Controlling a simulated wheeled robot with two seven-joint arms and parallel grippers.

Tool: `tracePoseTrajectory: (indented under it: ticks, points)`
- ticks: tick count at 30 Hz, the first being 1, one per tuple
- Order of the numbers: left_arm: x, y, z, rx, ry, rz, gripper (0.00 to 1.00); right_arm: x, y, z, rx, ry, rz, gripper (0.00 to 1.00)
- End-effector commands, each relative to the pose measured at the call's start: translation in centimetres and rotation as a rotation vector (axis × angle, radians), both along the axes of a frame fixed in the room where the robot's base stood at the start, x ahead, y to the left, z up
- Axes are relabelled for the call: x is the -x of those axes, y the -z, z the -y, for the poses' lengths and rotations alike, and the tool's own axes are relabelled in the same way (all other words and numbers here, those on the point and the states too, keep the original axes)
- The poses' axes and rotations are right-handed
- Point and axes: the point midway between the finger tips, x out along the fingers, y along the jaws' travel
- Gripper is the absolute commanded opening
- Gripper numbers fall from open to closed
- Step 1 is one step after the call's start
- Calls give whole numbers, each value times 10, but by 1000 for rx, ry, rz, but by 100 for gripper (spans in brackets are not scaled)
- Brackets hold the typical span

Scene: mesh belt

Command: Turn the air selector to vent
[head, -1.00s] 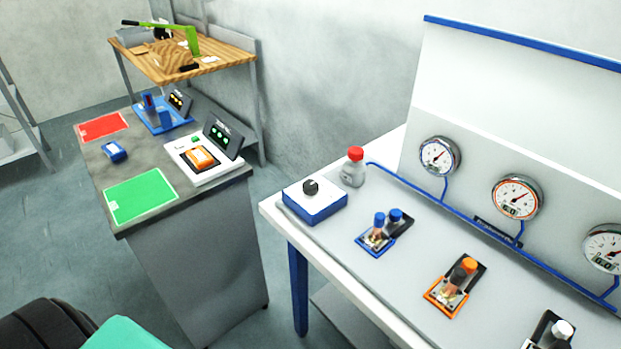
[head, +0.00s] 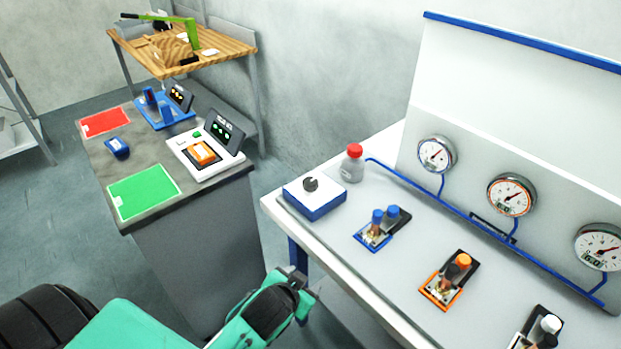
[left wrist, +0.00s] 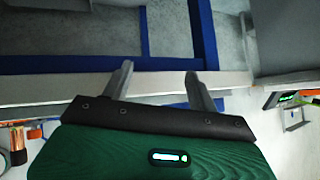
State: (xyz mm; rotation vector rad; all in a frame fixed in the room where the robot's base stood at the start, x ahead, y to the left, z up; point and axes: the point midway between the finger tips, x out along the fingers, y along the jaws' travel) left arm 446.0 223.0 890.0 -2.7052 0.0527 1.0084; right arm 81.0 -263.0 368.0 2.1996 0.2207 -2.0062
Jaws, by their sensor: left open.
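A white-topped box with blue sides (head: 315,205) and a dark round knob (head: 311,184) on top stands at the near left corner of the white bench; it looks like the air selector. Its markings are too small to read, so I cannot tell the knob's setting. My left gripper (head: 308,284) is below and in front of the bench's left edge, apart from the knob. In the left wrist view its two fingers (left wrist: 158,74) are spread with nothing between them, and the bench edge lies beyond. My right gripper is in neither view.
A red-capped bottle (head: 352,163) stands just behind the box. Blue (head: 378,231), orange (head: 447,280) and white-knobbed fittings sit rightward on the bench. Gauges (head: 437,155) line the back panel. A grey counter (head: 150,206) with devices stands to the left.

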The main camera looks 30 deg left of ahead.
Motion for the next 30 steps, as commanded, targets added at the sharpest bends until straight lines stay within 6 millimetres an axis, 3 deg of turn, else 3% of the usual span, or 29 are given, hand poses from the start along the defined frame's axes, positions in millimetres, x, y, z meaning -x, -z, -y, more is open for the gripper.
tracePoseTrajectory:
  ticks: [1,11,14,18,24,30]
  points:
    - [-10,-29,1,-5,5,70,59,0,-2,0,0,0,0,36]
    - [-91,-106,27,-73,122,480,59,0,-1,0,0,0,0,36]
    - [-115,-143,45,-102,200,651,59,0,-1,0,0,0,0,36]
    - [-143,-204,82,-161,379,927,59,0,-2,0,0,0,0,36]
    - [-151,-265,145,-267,737,1248,59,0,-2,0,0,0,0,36]
    - [-144,-279,194,-412,1185,1406,59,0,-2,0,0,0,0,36]
